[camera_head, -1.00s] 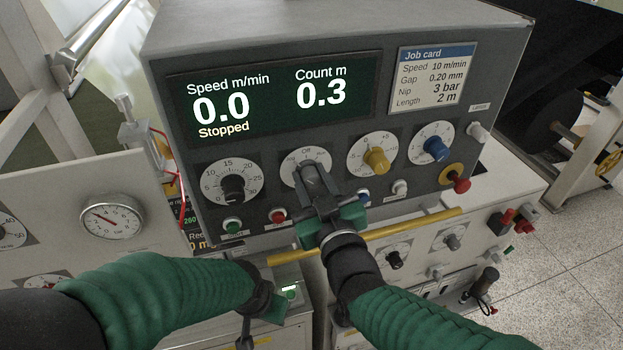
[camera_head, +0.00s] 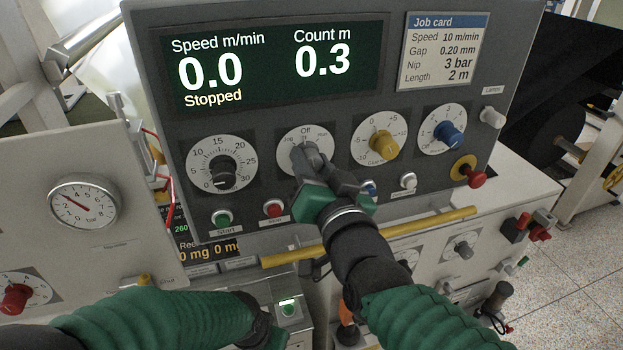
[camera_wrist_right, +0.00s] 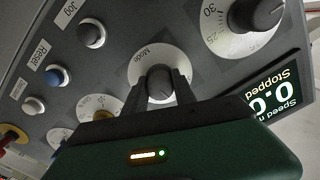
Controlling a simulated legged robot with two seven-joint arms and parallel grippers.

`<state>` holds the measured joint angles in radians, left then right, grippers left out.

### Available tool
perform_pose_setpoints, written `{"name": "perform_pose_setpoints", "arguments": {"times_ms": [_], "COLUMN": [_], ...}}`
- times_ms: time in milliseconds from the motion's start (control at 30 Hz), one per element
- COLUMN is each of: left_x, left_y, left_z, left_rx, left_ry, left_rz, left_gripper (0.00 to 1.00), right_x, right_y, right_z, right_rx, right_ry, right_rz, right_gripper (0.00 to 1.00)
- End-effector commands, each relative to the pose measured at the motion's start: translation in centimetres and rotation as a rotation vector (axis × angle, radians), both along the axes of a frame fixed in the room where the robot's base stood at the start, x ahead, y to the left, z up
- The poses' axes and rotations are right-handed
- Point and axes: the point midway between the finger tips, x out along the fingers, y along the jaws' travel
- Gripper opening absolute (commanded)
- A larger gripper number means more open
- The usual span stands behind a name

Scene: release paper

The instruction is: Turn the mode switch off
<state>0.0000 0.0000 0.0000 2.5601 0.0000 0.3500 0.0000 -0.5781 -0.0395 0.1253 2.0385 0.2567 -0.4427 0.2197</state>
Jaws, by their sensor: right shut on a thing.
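The mode switch (camera_head: 297,153) is a dark grey knob on a round white dial marked Jog, Off and a third, partly hidden position, with Off at the top. My right gripper (camera_head: 306,160) is shut on this knob from the front and hides much of the dial. In the right wrist view, the knob (camera_wrist_right: 160,84) sits between the two fingers (camera_wrist_right: 160,92), under the label Mode. I cannot tell for sure which mark the knob points at.
The display (camera_head: 275,65) reads Speed 0.0, Count 0.3, Stopped. A black speed knob (camera_head: 222,170) is left of the mode dial. A yellow knob (camera_head: 383,147) and blue knob (camera_head: 449,134) are right. Green (camera_head: 222,217) and red (camera_head: 272,208) buttons lie below. A yellow bar (camera_head: 440,223) crosses beneath.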

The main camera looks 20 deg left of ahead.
Motion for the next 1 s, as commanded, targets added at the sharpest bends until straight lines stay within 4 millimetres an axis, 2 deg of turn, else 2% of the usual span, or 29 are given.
{"name": "perform_pose_setpoints", "arguments": {"times_ms": [33, 233, 800, 833, 1000], "left_x": [0.0, 0.0, 0.0, 0.0, 0.0], "left_y": [0.0, 0.0, 0.0, 0.0, 0.0], "left_z": [-0.9, -1.9, -2.2, -2.2, -2.2], "left_rx": [0.0, 0.0, 0.0, 0.0, 0.0], "left_ry": [0.0, 0.0, 0.0, 0.0, 0.0], "left_rz": [0.0, 0.0, 0.0, 0.0, 0.0], "left_gripper": [0.36, 0.36, 0.36, 0.36, 0.36], "right_x": [0.0, 0.0, 0.0, 0.0, 0.0], "right_y": [0.0, 0.0, 0.0, 0.0, 0.0], "right_z": [-0.7, -0.5, -0.4, -0.4, -0.2], "right_rx": [0.019, 0.083, 0.113, 0.113, 0.114], "right_ry": [0.018, 0.064, 0.087, 0.087, 0.085], "right_rz": [0.0, 0.0, 0.001, 0.001, 0.001], "right_gripper": [0.0, 0.0, 0.0, 0.35, 0.54]}}
